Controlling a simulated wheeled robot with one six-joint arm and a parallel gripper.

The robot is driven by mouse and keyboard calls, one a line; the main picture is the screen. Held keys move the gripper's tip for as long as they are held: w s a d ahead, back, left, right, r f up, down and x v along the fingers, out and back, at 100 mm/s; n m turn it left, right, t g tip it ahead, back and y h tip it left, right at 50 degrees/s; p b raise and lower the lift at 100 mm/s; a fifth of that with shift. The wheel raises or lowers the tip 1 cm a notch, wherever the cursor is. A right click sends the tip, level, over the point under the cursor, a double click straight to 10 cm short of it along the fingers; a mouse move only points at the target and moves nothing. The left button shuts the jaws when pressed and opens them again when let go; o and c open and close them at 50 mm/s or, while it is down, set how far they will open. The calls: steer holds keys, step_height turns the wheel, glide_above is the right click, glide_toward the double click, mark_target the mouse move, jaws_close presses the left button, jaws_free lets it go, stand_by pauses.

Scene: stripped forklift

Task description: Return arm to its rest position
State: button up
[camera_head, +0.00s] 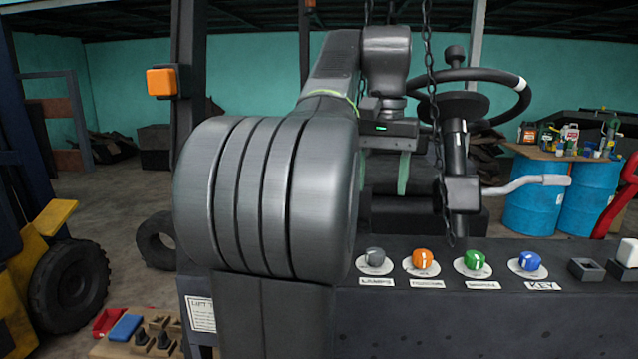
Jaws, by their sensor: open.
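My own arm fills the middle of the view, with its large grey ribbed joint close to the camera and its upper links rising behind. At the arm's far end my gripper (388,134) shows as a dark block with a small green light, in front of the forklift's seat area.
The steering wheel (504,78) and hanging chains (430,100) are close to the arm's right. The panel has grey, orange (422,259), green (473,259) and blue (529,261) knobs. An orange lamp (162,82) is on the left post. Blue drums (533,198) stand behind right.

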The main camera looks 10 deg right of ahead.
mark_target(376, 251)
step_height(376, 251, down, 14)
steer(key=shift+r, duration=0.2)
stand_by(0.4)
